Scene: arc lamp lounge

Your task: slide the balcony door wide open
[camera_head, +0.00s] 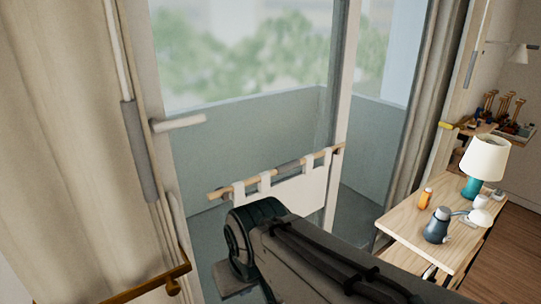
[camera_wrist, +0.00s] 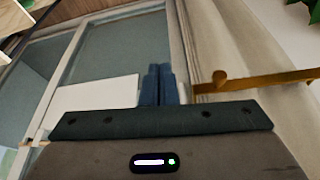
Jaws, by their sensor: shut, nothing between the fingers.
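The balcony door (camera_head: 342,90) is a tall glass panel in a pale frame, with a balcony wall and blurred greenery seen through the glass. A short pale horizontal bar (camera_head: 180,123), like a handle, sticks out at the left upright of the frame. I cannot tell from these frames how far the door stands open. My gripper (camera_wrist: 157,72) is shut and empty in the wrist view, its two dark fingers together in front of the glass. In the head view my arm hides the fingers; its wrist is low, below and right of the pale bar.
A wooden rod (camera_head: 225,190) with a white cloth (camera_head: 300,192) hangs across the glass. A brass rail (camera_head: 150,284) is at lower left, also in the wrist view (camera_wrist: 265,80). Beige curtain (camera_head: 55,150) hangs left. A wooden table (camera_head: 410,232) with a lamp (camera_head: 484,158) stands right.

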